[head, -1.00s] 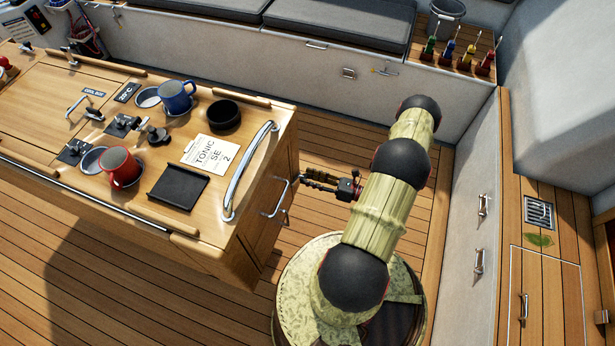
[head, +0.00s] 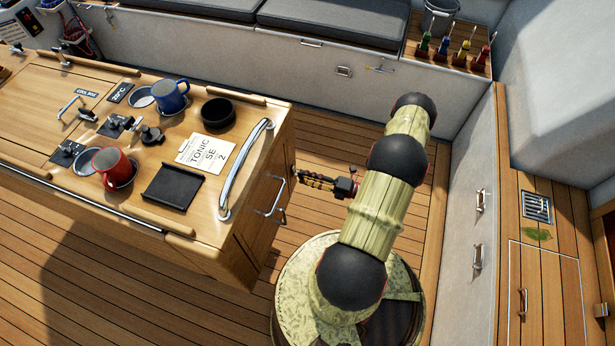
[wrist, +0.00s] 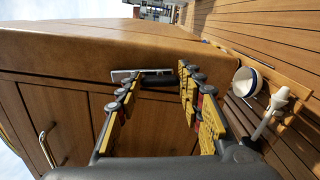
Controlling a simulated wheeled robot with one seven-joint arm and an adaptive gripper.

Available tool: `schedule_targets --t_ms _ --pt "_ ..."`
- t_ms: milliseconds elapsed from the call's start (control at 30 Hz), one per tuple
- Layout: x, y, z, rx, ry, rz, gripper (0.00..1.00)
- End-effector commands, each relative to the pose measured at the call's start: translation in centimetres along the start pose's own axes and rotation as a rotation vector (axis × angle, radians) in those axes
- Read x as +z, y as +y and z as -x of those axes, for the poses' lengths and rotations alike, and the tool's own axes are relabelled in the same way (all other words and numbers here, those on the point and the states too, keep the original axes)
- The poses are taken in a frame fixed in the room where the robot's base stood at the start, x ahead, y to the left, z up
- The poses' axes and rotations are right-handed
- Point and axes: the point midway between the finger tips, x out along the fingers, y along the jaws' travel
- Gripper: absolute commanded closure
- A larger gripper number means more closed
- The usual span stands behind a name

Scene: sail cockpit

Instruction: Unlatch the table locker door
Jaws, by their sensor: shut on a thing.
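The locker door (head: 262,228) is the wooden panel on the near right end of the table, with a metal bar handle (head: 272,198). In the wrist view the panel (wrist: 72,118) fills the left, and the handle (wrist: 46,146) stands out from it. My gripper (head: 297,176) reaches the table end just behind the handle. In the wrist view my gripper (wrist: 158,80) has its fingertips on either side of the latch lever, shut on it. The exact contact is small and hard to see.
The table top (head: 45,95) carries a red mug (head: 113,168), a blue mug (head: 171,96), a black bowl (head: 218,112) and a black tray (head: 173,187). A curved grab rail (head: 246,170) edges its end.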

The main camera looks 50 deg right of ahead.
Motion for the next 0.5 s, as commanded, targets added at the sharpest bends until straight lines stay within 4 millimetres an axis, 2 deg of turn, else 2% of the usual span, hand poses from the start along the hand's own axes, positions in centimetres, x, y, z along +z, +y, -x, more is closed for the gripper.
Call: schedule_targets --t_ms 233,500 --pt "0.14 -0.10 0.00 -0.001 -0.001 -0.130 1.00" --pt "0.15 -0.14 0.01 -0.002 -0.001 -0.193 1.00"
